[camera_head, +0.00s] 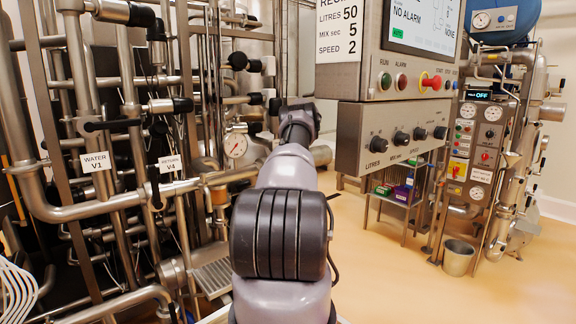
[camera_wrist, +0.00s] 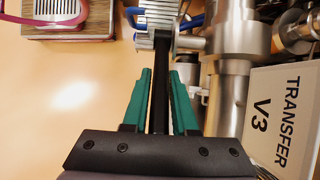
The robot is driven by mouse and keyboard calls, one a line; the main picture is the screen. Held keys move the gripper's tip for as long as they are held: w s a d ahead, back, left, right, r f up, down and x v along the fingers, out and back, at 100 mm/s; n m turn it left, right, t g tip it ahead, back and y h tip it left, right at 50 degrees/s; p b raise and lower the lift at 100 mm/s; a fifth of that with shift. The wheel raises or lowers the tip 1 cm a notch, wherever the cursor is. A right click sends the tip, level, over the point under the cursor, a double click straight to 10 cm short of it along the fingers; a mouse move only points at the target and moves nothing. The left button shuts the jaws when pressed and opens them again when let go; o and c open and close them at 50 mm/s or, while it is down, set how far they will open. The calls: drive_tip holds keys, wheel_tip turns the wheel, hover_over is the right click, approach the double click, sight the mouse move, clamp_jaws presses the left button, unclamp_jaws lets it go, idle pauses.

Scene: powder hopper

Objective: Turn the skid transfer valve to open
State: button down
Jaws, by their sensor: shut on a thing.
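In the wrist view my gripper (camera_wrist: 161,76) has its green fingers on either side of a black lever handle (camera_wrist: 160,98) and is shut on it. The handle runs up from between the fingers to a ribbed metal part (camera_wrist: 160,14) at the top. A steel valve body and pipe (camera_wrist: 232,70) stand to the right. A white sign (camera_wrist: 285,118) reading "TRANSFER V3" is at the right edge. In the head view my arm reaches forward and hides the handle and fingers.
Pipework with signs "WATER V1" (camera_head: 96,163) and "RETURN V4" (camera_head: 172,164) fills the left. A control panel (camera_head: 395,135) hangs right of my arm. A metal bucket (camera_head: 458,257) stands on the floor at right. Open floor lies right of my arm.

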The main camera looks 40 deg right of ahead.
drive_tip(key=shift+w+a, duration=0.1)
drive_tip(key=c, duration=0.7)
unclamp_jaws()
drive_tip(key=shift+r, duration=0.15)
